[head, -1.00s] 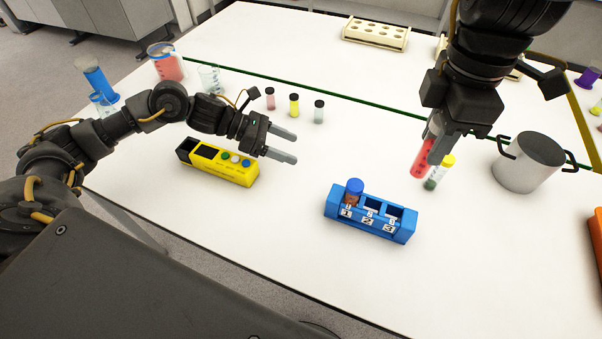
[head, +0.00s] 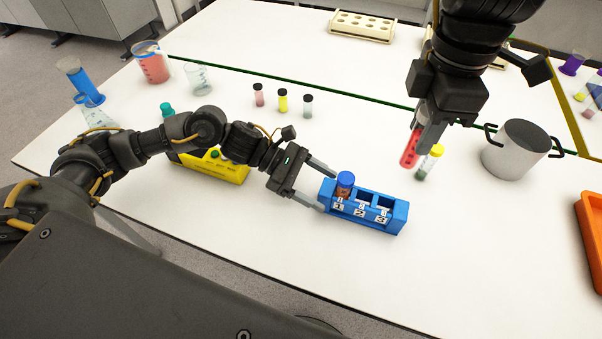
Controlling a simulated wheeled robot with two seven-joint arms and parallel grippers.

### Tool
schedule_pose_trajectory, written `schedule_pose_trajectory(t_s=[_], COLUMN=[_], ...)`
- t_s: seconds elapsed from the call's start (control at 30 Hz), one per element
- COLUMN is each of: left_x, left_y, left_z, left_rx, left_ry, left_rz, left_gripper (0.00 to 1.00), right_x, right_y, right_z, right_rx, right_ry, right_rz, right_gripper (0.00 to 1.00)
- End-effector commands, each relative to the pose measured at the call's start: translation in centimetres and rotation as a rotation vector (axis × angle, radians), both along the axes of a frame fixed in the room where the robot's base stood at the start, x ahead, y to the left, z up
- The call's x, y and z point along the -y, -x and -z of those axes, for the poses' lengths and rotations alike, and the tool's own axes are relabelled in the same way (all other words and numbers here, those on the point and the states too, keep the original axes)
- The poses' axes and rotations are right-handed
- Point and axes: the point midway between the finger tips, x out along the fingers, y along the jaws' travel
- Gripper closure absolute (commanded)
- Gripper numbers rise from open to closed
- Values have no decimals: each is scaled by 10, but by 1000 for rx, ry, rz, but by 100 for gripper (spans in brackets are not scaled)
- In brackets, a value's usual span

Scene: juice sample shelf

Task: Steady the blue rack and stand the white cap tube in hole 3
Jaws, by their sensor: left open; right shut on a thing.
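The blue rack (head: 398,221) stands on the table with holes marked 1, 2 and 3. A blue-capped tube (head: 345,184) with brown content stands in hole 1; holes 2 and 3 look empty. My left gripper (head: 328,190) is open at the rack's left end, one finger on the far side and one on the near side; I cannot tell if they touch it. My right gripper (head: 422,134) is shut on a red tube (head: 409,158), held tilted above the table behind the rack. The tube's top is hidden by the fingers, so its cap colour is unclear.
A yellow-capped tube (head: 430,162) stands close beside the held tube. A metal pot (head: 515,150) is to the right. A yellow box (head: 220,170) lies partly under my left arm. Several small vials (head: 283,101) stand farther back. Table in front of the rack is clear.

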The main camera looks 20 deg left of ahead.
Motion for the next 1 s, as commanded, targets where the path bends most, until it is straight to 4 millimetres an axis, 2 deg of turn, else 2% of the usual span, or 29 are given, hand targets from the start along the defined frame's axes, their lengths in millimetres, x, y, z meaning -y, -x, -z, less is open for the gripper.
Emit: schedule_pose_trajectory(t_s=[0.1,0.3,0.7,0.77,1.0], left_x=[20,40,47,47,47], left_y=[1,0,0,0,0], left_z=[8,16,19,19,19], left_rx=[-2,0,0,0,0], left_ry=[2,2,0,0,0], left_rz=[1,-1,-1,-1,-1], left_gripper=[27,27,27,32,64], right_x=[0,0,0,0,0], right_y=[0,0,0,0,0], right_z=[0,0,0,0,0], right_rx=[0,0,0,0,0], right_ry=[0,0,0,0,0], right_rz=[0,0,0,0,0], right_gripper=[92,92,92,92,92])
